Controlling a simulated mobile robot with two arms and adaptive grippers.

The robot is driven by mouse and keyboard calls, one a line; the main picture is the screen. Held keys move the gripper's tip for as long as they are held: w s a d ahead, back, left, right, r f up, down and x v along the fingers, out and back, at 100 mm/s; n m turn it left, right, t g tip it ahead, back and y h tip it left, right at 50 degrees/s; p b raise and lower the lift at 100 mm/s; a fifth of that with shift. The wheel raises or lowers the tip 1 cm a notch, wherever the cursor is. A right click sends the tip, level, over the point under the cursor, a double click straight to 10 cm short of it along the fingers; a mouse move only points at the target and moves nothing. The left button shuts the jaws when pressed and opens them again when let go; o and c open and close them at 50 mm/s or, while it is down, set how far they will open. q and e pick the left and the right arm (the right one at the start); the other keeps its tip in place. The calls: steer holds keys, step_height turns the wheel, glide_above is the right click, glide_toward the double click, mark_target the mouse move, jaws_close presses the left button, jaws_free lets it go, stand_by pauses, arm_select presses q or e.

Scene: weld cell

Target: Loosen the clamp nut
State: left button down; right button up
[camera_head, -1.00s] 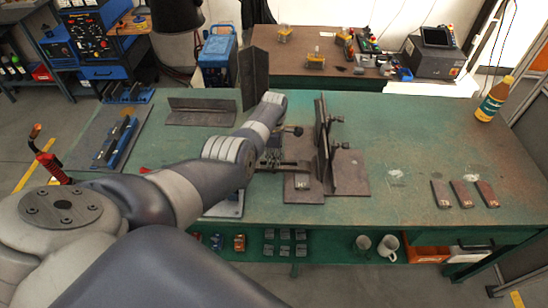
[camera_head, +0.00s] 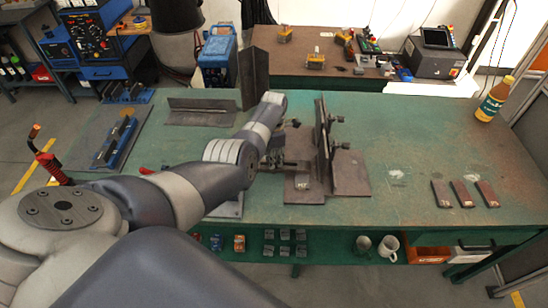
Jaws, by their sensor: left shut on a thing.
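My left arm reaches in from the left over the green worktable (camera_head: 400,130). My left gripper (camera_head: 297,165), small and dark, is at the left side of the upright dark steel plate (camera_head: 321,140), above the flat plate at its foot (camera_head: 303,190). It is shut on a small part of the clamp there. The clamp nut cannot be made out separately from the dark fingers and plates. Small dark clamp knobs (camera_head: 339,120) show on the right side of the upright plate. My right gripper is not in view.
A tall dark plate (camera_head: 255,78) and an angle piece (camera_head: 200,112) stand behind my arm. Three small coupons (camera_head: 462,194) lie at the right, and a bottle (camera_head: 494,98) stands at the back right. The table's right middle is mostly clear.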

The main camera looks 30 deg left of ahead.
arm_select(q)
steer(key=shift+w+a, duration=0.1)
steer(key=c, duration=1.3)
jaws_free()
steer(key=shift+r, duration=0.1)
step_height(320, 180, up, 12)
